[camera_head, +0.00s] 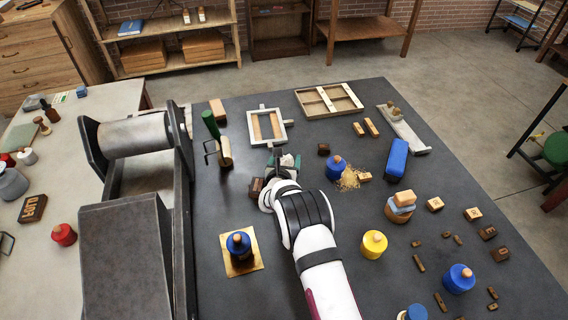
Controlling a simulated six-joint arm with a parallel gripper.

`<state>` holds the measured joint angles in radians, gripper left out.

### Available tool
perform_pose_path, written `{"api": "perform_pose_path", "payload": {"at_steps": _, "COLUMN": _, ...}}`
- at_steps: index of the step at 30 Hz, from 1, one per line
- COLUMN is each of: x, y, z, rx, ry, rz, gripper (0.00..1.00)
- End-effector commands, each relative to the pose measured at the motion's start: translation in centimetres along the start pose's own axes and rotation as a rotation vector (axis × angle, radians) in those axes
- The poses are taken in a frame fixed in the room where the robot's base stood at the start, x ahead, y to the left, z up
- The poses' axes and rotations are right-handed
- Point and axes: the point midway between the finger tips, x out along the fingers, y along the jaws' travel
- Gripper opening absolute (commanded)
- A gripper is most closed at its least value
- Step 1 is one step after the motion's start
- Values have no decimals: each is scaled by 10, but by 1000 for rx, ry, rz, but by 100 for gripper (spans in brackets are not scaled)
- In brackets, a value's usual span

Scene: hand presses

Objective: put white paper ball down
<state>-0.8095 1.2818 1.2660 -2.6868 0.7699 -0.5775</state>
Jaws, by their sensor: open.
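The white paper ball (288,160) shows as a small pale crumpled shape at the far end of my arm, low over or on the dark table (210,290). My gripper (285,163) is open, with its dark green fingers around or right beside the ball. My wrist partly hides that spot, so I cannot tell whether the ball touches the table or a finger. A dark brown block (256,187) lies just left of my gripper.
The large press (130,240) borders the table's left side.

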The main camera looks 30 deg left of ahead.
Motion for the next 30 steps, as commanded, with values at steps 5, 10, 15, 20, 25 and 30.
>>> {"api": "perform_pose_path", "payload": {"at_steps": 5, "x": -35, "y": 1, "z": 1, "rx": -2, "ry": 1, "rz": 3, "gripper": 77}}
{"api": "perform_pose_path", "payload": {"at_steps": 10, "x": -81, "y": 1, "z": 1, "rx": -1, "ry": -1, "rz": 3, "gripper": 77}}
{"api": "perform_pose_path", "payload": {"at_steps": 15, "x": -109, "y": 1, "z": 1, "rx": 0, "ry": -1, "rz": 2, "gripper": 77}}
{"api": "perform_pose_path", "payload": {"at_steps": 20, "x": -116, "y": 0, "z": 1, "rx": 0, "ry": -1, "rz": 1, "gripper": 77}}
{"api": "perform_pose_path", "payload": {"at_steps": 25, "x": -125, "y": -73, "z": 48, "rx": 222, "ry": -52, "rz": -205, "gripper": 77}}
{"api": "perform_pose_path", "payload": {"at_steps": 30, "x": -233, "y": -272, "z": 105, "rx": 918, "ry": -238, "rz": -810, "gripper": 77}}
